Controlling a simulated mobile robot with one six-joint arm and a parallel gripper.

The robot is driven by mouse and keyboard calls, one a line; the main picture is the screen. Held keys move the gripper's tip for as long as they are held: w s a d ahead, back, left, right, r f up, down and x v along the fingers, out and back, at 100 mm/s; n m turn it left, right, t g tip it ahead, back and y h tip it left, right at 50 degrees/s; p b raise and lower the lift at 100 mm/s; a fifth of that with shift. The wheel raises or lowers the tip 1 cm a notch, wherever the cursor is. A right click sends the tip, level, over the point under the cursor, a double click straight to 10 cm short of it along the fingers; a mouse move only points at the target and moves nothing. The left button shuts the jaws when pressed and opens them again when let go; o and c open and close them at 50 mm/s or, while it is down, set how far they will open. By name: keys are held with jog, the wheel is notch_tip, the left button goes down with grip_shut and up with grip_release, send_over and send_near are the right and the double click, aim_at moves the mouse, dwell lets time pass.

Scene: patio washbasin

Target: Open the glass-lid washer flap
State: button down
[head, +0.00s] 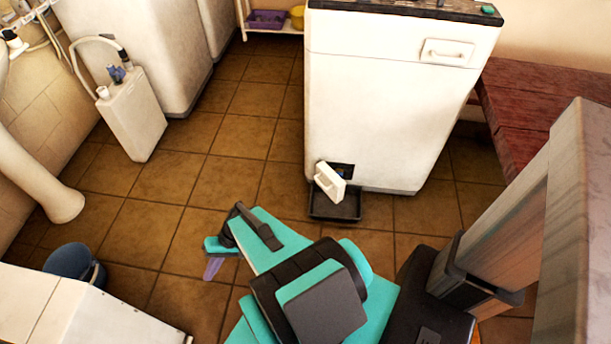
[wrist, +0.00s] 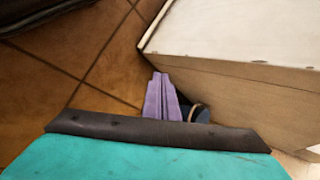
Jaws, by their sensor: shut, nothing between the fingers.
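A white washer (head: 380,110) with a dark top edge stands upright at the back centre. I cannot tell for sure that its top is a glass lid. Low on its front, a small white flap (head: 330,182) hangs tilted outward from a dark opening, above a black tray (head: 345,208) on the floor. My gripper (head: 213,268) has purple fingers and is well to the left of and nearer than that flap, apart from it. In the wrist view the fingers (wrist: 163,100) are together with nothing held; the flap is not visible there.
A white cabinet-like unit (head: 70,310) and a blue bucket (head: 75,263) are at lower left. A white container with a hose (head: 132,115) stands at back left. A reddish wooden table (head: 535,100) is at right.

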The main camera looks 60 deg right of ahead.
jog(key=s+a+r+n+g+h+p, duration=0.1)
jog(key=s+r+n+g+h+p, duration=0.5)
jog(key=s+r+p, duration=0.7)
notch_tip(320, 180, up, 3)
jog(key=g+h+p, duration=0.2)
jog(key=p, duration=0.4)
jog(key=shift+a, duration=0.3)
jog(key=shift+s, duration=0.1)
